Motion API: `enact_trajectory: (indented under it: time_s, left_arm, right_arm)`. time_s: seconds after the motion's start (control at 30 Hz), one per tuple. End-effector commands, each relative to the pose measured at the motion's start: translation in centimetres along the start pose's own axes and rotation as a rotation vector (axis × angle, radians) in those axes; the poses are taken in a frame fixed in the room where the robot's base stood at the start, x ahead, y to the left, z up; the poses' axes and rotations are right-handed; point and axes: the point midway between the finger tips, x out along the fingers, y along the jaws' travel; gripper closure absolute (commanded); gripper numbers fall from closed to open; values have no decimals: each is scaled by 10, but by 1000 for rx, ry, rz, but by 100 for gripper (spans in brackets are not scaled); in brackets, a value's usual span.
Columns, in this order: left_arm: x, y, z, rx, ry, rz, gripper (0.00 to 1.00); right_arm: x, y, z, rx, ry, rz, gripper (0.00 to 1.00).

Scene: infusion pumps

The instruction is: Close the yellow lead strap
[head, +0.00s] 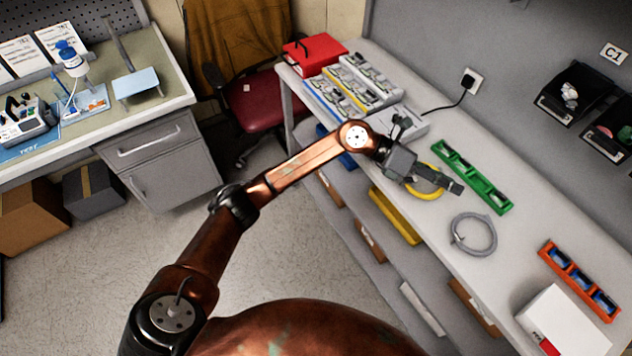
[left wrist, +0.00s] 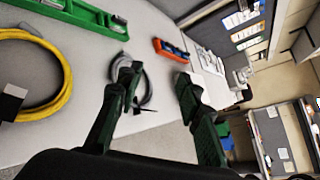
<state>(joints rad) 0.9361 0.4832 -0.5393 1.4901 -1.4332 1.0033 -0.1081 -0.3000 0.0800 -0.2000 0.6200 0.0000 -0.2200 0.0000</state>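The yellow lead (head: 424,196) lies coiled on the bench beneath my left gripper, which hides part of it in the head view. In the left wrist view the yellow coil (left wrist: 66,75) is at the left edge. A dark strap piece with a pale end (left wrist: 11,102) sits at the coil's left side, cut by the picture edge; I cannot tell whether it is open or closed. My left gripper (head: 456,186) is over the bench beside the coil. In the left wrist view its fingers (left wrist: 155,80) are apart with nothing between them. My right gripper is not in view.
A grey coiled lead (head: 493,236) lies to the right of the yellow one. A green rack (head: 470,176) is behind, an orange rack (head: 578,281) and white box (head: 562,325) nearer right. Several pumps (head: 350,88) stand at the bench's far end. Bench between coils is clear.

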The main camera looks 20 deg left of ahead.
Motion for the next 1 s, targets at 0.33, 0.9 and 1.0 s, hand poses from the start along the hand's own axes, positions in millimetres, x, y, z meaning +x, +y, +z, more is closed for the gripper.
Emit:
enact_trajectory:
  time_s: [0.33, 0.9, 1.0]
  left_arm:
    - [-32, 2, 31, -326, -390, -186, 67]
    - [-112, 73, 37, -753, -828, -270, 67]
    - [-126, 88, 32, -820, -891, -273, 67]
  right_arm:
    - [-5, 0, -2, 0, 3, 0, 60]
    - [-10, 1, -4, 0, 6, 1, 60]
    - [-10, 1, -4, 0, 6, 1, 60]
